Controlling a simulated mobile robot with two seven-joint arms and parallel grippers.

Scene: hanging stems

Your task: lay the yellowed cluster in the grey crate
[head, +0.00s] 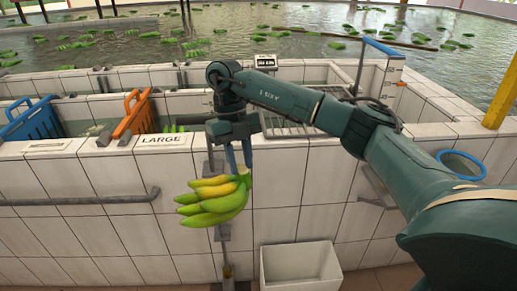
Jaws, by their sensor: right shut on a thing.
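The yellowed cluster (214,203) is a bunch of bananas, yellow on top and greener below. It hangs in the air in front of the white tiled wall. My right gripper (239,164) points down from above and is shut on the cluster at its crown. The grey crate (300,267) is pale and open-topped. It is at the bottom of the head view, below and to the right of the cluster, and it looks empty as far as I can see inside. The cluster is apart from the crate. My left gripper is not in view.
A metal rail (85,200) runs along the wall at left. A blue-rimmed bucket (461,164) is at right.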

